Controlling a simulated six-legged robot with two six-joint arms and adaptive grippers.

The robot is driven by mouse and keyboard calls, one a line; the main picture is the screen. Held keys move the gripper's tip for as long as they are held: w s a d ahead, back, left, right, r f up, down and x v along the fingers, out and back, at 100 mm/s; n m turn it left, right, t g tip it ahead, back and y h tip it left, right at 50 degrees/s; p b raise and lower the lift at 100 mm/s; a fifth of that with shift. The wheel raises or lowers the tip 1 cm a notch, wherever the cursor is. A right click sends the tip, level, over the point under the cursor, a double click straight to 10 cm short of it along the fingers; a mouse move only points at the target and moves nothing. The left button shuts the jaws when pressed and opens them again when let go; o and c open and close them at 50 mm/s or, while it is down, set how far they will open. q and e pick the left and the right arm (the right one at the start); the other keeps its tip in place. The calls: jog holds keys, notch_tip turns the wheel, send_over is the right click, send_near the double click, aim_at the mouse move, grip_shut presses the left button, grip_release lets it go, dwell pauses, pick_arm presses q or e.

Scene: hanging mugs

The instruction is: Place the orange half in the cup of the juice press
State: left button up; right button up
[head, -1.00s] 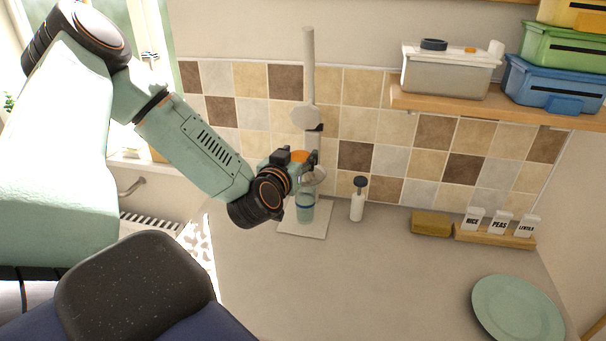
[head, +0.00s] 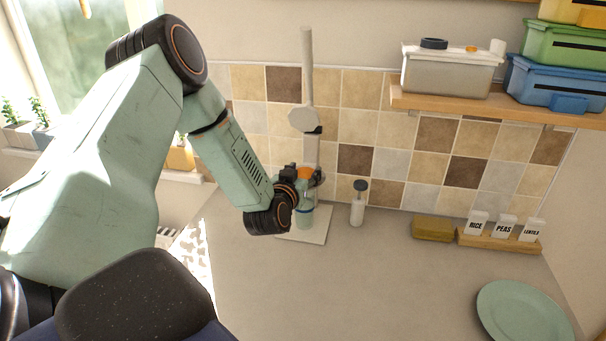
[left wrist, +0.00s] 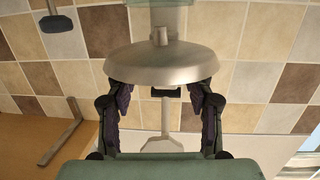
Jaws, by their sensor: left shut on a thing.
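The orange half (head: 304,173) shows as an orange patch at my left gripper (head: 303,180), at the juice press. The gripper is shut on it, and its fingers hide part of it. The juice press (head: 309,150) stands against the tiled wall with its lever raised. A glass (head: 304,217) stands on its white base (head: 322,229). My right gripper is out of view.
A white bottle with a dark top (head: 357,205) stands right of the press. A yellow sponge (head: 432,228), labelled packets (head: 504,227) and a green plate (head: 523,312) are further right. A shelf (head: 490,105) with boxes hangs above. The middle counter is clear.

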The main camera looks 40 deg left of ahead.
pick_arm(q)
jog(key=shift+s+d, duration=0.1)
jog(key=o, duration=1)
jog(key=shift+s, duration=0.1)
jog(key=shift+c, duration=0.2)
jog(key=o, duration=0.3)
jog(key=shift+s, duration=0.15)
jog(key=shift+o, duration=0.4)
jog(key=shift+a, duration=0.2)
jog(key=shift+w, duration=0.2)
jog(key=shift+d, duration=0.15)
